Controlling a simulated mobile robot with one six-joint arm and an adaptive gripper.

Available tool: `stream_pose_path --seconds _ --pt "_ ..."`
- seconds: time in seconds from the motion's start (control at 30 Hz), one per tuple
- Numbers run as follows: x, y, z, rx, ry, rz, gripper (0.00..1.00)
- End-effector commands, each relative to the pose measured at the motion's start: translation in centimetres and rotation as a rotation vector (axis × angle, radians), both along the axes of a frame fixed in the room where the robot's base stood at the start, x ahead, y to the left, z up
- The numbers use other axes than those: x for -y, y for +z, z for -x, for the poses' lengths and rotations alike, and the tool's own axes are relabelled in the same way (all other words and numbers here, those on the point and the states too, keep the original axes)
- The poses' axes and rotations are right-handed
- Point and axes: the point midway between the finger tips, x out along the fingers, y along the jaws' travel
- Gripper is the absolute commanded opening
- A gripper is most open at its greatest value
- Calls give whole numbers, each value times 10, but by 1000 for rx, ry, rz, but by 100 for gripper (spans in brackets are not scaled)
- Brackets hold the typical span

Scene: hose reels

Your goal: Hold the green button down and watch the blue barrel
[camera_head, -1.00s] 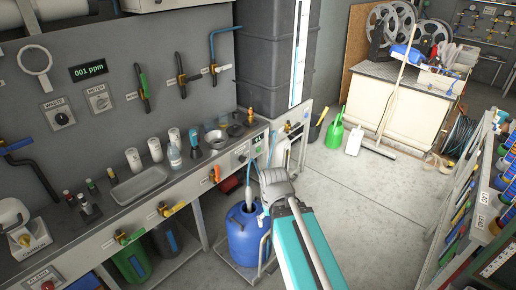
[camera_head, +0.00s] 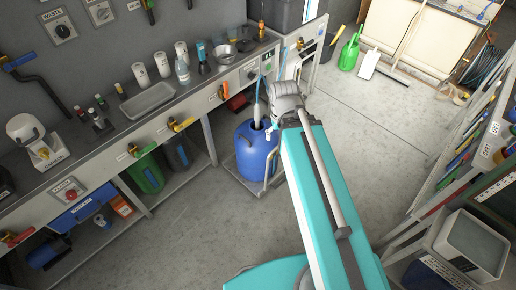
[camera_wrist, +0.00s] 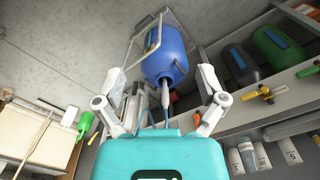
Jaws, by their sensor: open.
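The blue barrel (camera_head: 254,158) stands upright on a low wheeled stand on the floor beside the bench, with a pale hose or nozzle (camera_head: 256,112) going into its top. The barrel also shows in the wrist view (camera_wrist: 168,42), top center. My gripper (camera_wrist: 161,72) is open and empty, its two fingers spread wide, with the barrel beyond and between them. In the head view my wrist hides the space just right of the nozzle. A small green spot (camera_head: 267,67) shows on the bench's front control panel; I cannot tell whether it is the button.
The bench (camera_head: 120,118) runs along the left, with cups, bottles and a tray on top and valve handles on its front. A shelf rack (camera_head: 462,160) is at the right. The floor between is clear.

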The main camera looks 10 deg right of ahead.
Motion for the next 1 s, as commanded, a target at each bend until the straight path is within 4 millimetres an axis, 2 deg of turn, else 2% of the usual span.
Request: stream_pose_path --seconds 0.13,0.6,0.63,1.0 --pt "0 0 0 0 0 0 90" --pt "0 0 0 0 0 0 3" --pt "0 0 0 0 0 0 0" --pt "0 0 0 0 0 0 0"
